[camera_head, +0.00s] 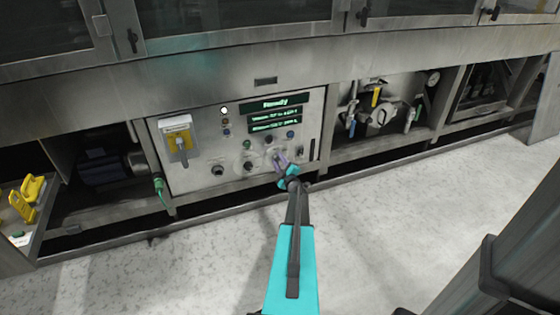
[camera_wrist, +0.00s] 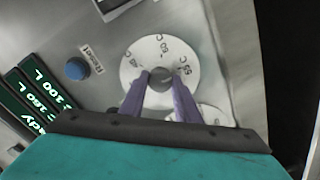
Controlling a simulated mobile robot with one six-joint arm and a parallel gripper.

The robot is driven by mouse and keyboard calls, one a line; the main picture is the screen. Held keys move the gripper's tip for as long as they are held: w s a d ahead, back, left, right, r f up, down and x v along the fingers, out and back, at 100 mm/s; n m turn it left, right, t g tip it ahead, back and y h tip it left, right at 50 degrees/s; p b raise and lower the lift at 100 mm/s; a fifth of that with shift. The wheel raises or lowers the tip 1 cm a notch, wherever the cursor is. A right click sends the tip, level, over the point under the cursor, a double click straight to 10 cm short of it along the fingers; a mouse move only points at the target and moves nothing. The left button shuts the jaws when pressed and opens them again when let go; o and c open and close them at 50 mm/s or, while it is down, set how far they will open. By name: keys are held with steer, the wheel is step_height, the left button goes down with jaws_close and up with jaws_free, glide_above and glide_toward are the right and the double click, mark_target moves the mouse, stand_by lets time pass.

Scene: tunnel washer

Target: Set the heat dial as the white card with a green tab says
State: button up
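A round white dial (camera_wrist: 133,66) with a dark knob (camera_wrist: 160,79) at its centre is in the wrist view. Its rim carries marks, among them what looks like 60 and 85 with C; the knob's pointer is not clear. My gripper (camera_wrist: 161,84) has its two purple fingers on either side of the knob; whether they press on it I cannot tell. In the head view my gripper (camera_head: 282,162) is at the lower right of the control panel (camera_head: 200,180) and covers this dial. No card that I can read shows; a small green patch is on a pale surface at the far left.
The panel also bears a lit display (camera_head: 275,103) reading Ready, other dark knobs (camera_head: 217,170), a blue button (camera_wrist: 77,69) and a yellow-and-white switch box (camera_head: 178,138). Yellow objects (camera_head: 27,196) stand at the far left. The pale floor in front is clear.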

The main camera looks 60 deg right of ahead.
steer(key=o, duration=0.4)
steer(key=shift+s+d, duration=0.1)
steer(key=p+v, duration=0.1)
steer(key=v, duration=1.2)
steer(key=shift+s+a+p, duration=0.25)
steer(key=shift+a+p, duration=0.05)
steer(key=shift+a, duration=0.05)
steer(key=shift+w, duration=0.1)
